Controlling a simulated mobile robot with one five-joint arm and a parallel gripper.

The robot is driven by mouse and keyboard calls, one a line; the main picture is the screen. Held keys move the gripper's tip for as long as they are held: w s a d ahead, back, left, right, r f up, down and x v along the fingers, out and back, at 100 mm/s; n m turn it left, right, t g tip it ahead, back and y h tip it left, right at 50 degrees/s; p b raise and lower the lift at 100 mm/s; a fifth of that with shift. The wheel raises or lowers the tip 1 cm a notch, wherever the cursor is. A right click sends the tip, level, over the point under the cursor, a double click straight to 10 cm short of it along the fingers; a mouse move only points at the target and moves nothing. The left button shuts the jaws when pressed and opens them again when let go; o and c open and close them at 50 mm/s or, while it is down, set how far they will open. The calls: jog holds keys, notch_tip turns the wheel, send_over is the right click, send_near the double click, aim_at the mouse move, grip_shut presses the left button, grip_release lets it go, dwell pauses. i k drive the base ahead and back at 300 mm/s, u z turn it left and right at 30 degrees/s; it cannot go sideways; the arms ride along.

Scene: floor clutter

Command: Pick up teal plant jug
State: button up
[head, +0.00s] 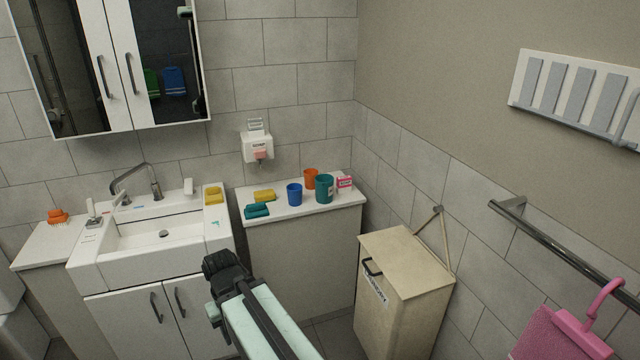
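A teal cup-like vessel (323,190), the only thing that looks like the teal plant jug, stands upright on the white counter (300,209) right of the sink. It has a small pale mark on its side; no handle or spout can be made out. My gripper (221,263) is dark and shows at the end of my arm in front of the sink cabinet, apart from the jug, to its left and nearer to me. Its fingers are too unclear to tell whether they are open or shut.
Close around the jug stand an orange cup (310,178), a blue cup (294,194) and a pink-and-white box (344,182). Teal (257,211) and yellow (264,195) items lie to the left. A beige laundry box (405,275) stands at right, near the counter.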

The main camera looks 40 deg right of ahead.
aim_at(325, 187)
jog(key=i, duration=1.2)
jog(key=u, duration=0.1)
